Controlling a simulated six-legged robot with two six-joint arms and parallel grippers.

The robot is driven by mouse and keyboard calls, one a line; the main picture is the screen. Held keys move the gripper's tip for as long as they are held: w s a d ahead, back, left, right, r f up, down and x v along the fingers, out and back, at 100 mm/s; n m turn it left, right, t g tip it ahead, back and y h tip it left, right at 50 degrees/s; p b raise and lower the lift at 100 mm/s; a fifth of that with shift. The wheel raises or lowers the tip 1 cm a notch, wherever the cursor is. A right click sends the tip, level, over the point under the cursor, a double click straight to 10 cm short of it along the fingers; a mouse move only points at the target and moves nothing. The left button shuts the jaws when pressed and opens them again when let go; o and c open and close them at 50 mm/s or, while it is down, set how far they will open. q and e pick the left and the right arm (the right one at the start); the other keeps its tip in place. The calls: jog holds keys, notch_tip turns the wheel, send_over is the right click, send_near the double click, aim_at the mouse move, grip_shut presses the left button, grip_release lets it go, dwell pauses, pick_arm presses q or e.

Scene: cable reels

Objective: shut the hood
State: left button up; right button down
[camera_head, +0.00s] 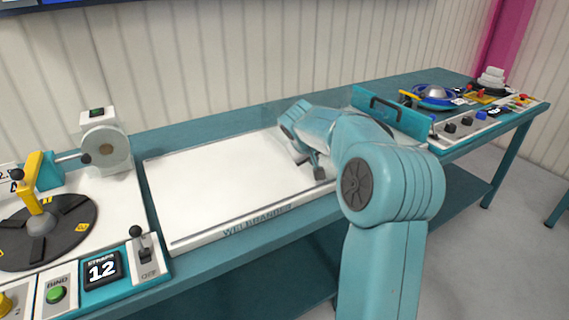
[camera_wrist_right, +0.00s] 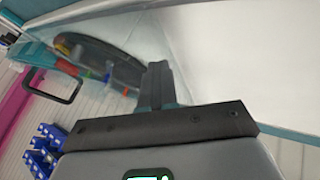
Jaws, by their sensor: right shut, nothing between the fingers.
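A teal panel (camera_head: 402,122) with a black bar handle (camera_head: 385,105), apparently the hood, stands raised at the right end of the white work surface (camera_head: 225,185). My right arm hides its lower left part. My right gripper (camera_head: 318,172) is low over the right part of the white surface, left of the panel. In the right wrist view its dark fingers (camera_wrist_right: 155,82) are together and empty. My left gripper is in neither view.
A blue reel (camera_head: 435,95) and a row of switches (camera_head: 465,125) lie right of the panel. A black turntable (camera_head: 45,230), a yellow lever (camera_head: 35,185) and a strap counter (camera_head: 102,268) are at the left. The white surface's middle is clear.

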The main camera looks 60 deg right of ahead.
jog(key=s+d, duration=0.1)
jog(key=d, duration=0.1)
jog(key=s+d+p, duration=0.1)
jog(key=shift+s+d, duration=0.2)
jog(key=shift+d, duration=0.2)
jog(key=shift+d+r, duration=0.1)
jog(key=shift+s, duration=0.1)
jog(key=shift+r, duration=0.1)
